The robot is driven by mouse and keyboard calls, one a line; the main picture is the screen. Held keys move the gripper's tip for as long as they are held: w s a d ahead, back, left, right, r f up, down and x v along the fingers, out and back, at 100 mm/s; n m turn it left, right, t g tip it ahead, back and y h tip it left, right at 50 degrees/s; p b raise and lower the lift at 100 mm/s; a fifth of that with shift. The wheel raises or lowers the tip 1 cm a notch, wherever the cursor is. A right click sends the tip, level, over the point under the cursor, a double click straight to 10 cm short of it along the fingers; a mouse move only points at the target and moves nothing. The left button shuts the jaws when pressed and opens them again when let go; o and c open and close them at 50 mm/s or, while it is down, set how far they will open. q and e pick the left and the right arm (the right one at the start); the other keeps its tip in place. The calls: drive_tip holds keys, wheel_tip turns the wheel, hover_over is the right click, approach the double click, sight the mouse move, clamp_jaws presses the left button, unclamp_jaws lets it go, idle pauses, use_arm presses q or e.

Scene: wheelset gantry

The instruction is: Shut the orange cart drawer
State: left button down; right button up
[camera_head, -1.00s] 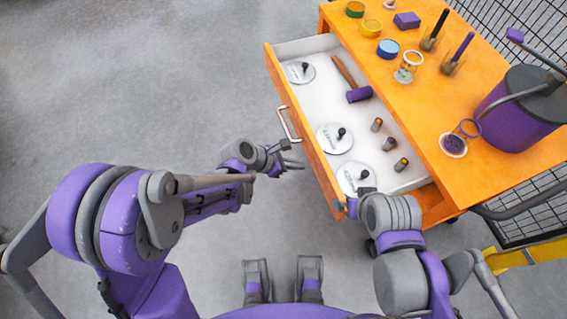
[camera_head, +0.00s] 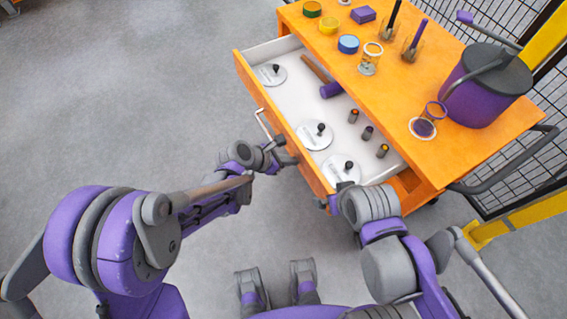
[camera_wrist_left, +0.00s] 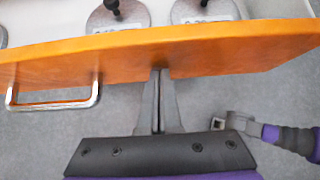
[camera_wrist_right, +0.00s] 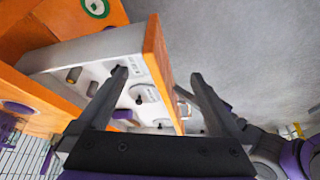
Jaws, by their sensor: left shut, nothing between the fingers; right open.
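The orange cart (camera_head: 440,130) stands at the right of the head view with its drawer (camera_head: 300,95) pulled out. The drawer has a white inside, an orange front panel (camera_wrist_left: 210,55) and a silver bar handle (camera_wrist_left: 50,105). My left gripper (camera_head: 294,160) is shut and empty, its tips at the panel's outer face, right of the handle in the left wrist view; contact is unclear. My right gripper (camera_wrist_right: 158,75) is open, its fingers on either side of the panel's end (camera_wrist_right: 160,60) in the right wrist view. In the head view its fingers are mostly hidden by the wrist.
The drawer holds several discs (camera_head: 314,135), a purple-headed mallet (camera_head: 330,89) and small cylinders (camera_head: 367,132). On the cart top are jars, a purple block (camera_head: 363,14) and a purple can (camera_head: 485,85). A mesh fence (camera_head: 520,150) stands behind.

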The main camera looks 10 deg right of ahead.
use_arm(q)
drive_tip(key=w+d, duration=0.2)
drive_tip(key=d, duration=0.6)
drive_tip(key=w+d+b, duration=0.1)
drive_tip(key=w+d, duration=0.2)
drive_tip(key=d, duration=0.5)
drive_tip(key=w+d+b, duration=0.1)
drive_tip(key=w+d, duration=0.1)
drive_tip(key=d, duration=0.6)
drive_tip(key=shift+w+d, duration=0.1)
drive_tip(key=shift+w, duration=0.3)
drive_tip(key=shift+d+r, duration=0.15)
use_arm(e)
wheel_tip(320, 180, down, 3)
drive_tip(key=shift+s+a+r, duration=0.1)
drive_tip(key=shift+r, duration=0.1)
